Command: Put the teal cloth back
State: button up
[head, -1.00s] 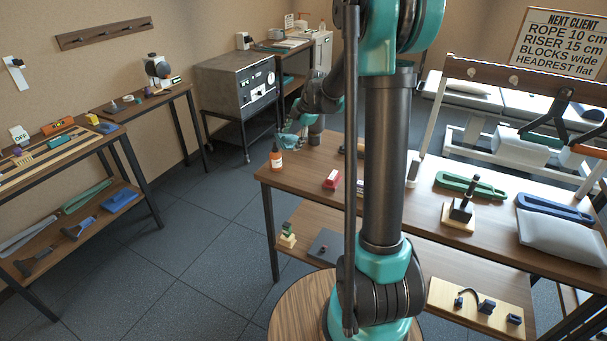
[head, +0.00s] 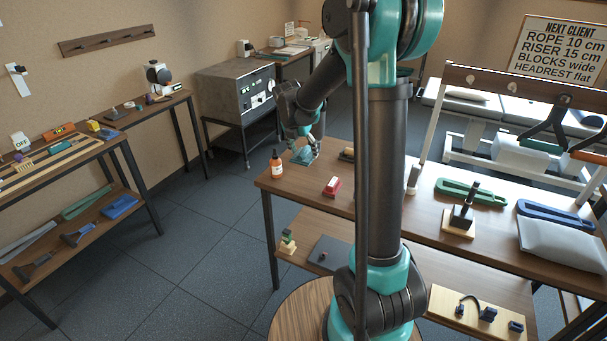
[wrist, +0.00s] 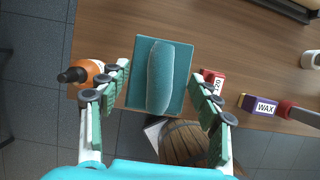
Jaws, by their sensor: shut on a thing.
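The teal cloth (wrist: 160,75) is a flat square with a paler raised fold along its middle.
An orange bottle (head: 276,163) stands close to the cloth, beside my left finger in the wrist view. A red block (head: 332,187) and a purple WAX box (wrist: 262,104) are nearby. Bare wood surrounds much of the cloth. A metal oven (head: 240,98) stands behind.

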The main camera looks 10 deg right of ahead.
aim_at(300, 158)
notch_tip(300, 158, down, 10)
jog(key=o, duration=1.1)
jog(key=v, duration=1.1)
jog(key=shift+s+a+r, duration=0.1)
jog(key=shift+r, duration=0.3)
jog(key=shift+s+m, duration=0.35)
jog(key=shift+m, duration=0.05)
jog(key=shift+s+d+f+m+t+y, duration=0.15)
jog(key=shift+s+d+f+m+y, duration=0.7)
jog(key=shift+s+m, duration=3.7)
jog(key=shift+s+d+f+m+t, duration=0.1)
jog(key=shift+s+d+f+m, duration=1.5)
jog(key=shift+s+m, duration=2.9)
jog(key=shift+s+d+f+m+t+y, duration=0.15)
jog(key=shift+s+d+f+m+y, duration=0.7)
jog(key=shift+s+m, duration=3.7)
